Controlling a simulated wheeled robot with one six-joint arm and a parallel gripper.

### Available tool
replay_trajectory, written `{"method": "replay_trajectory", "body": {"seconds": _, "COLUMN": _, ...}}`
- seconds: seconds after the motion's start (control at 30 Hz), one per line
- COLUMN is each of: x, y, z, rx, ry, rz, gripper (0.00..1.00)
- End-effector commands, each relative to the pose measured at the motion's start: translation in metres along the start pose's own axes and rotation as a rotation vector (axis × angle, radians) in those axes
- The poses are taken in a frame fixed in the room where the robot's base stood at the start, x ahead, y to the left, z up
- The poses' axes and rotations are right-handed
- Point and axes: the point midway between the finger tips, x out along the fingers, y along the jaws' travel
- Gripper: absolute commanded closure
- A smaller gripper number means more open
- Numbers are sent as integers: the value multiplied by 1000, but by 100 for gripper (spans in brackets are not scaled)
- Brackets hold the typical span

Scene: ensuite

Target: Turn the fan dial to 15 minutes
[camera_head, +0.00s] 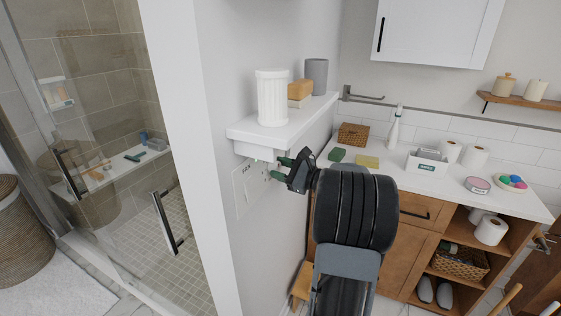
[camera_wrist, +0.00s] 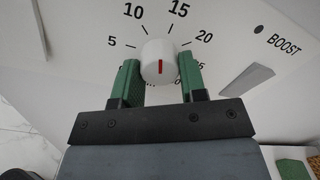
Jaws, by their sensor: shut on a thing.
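The fan dial (camera_wrist: 158,60) is a round white knob with a short red line on its face, on a white panel (camera_head: 241,190) on the wall. In the wrist view the red line stands upright. The panel's marks show 5 at the left, 10 and 15 above and 20 at the right; lower numbers are partly hidden by a finger. I cannot tell which end of the line is the pointer. My gripper (camera_wrist: 161,72) has a green finger on each side of the knob, shut on it. In the head view my gripper (camera_head: 280,168) reaches the panel below the shelf; the knob is hidden there.
A white shelf (camera_head: 285,125) juts out just above my gripper, bearing a white ribbed jar (camera_head: 272,97), a sponge-like block (camera_head: 300,92) and a grey cup (camera_head: 316,75). A word BOOST (camera_wrist: 283,41) is printed right of the dial. A vanity counter (camera_head: 450,190) stands at the right.

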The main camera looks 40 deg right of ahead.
Motion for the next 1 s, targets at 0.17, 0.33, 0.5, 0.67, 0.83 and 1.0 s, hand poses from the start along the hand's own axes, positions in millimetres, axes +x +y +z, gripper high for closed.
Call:
{"method": "replay_trajectory", "body": {"seconds": 0.17, "x": 0, "y": -1, "z": 3, "rx": 136, "ry": 6, "rz": -3, "gripper": 85}}
{"method": "replay_trajectory", "body": {"seconds": 0.33, "x": 0, "y": 0, "z": 2, "rx": 233, "ry": 10, "rz": -5, "gripper": 85}}
{"method": "replay_trajectory", "body": {"seconds": 0.5, "x": 0, "y": 0, "z": 1, "rx": 297, "ry": 13, "rz": -6, "gripper": 85}}
{"method": "replay_trajectory", "body": {"seconds": 0.67, "x": 0, "y": 1, "z": 0, "rx": 330, "ry": 14, "rz": -7, "gripper": 85}}
{"method": "replay_trajectory", "body": {"seconds": 0.83, "x": 0, "y": 2, "z": 0, "rx": 344, "ry": 15, "rz": -8, "gripper": 85}}
{"method": "replay_trajectory", "body": {"seconds": 1.0, "x": 0, "y": 2, "z": -1, "rx": 345, "ry": 15, "rz": -8, "gripper": 85}}
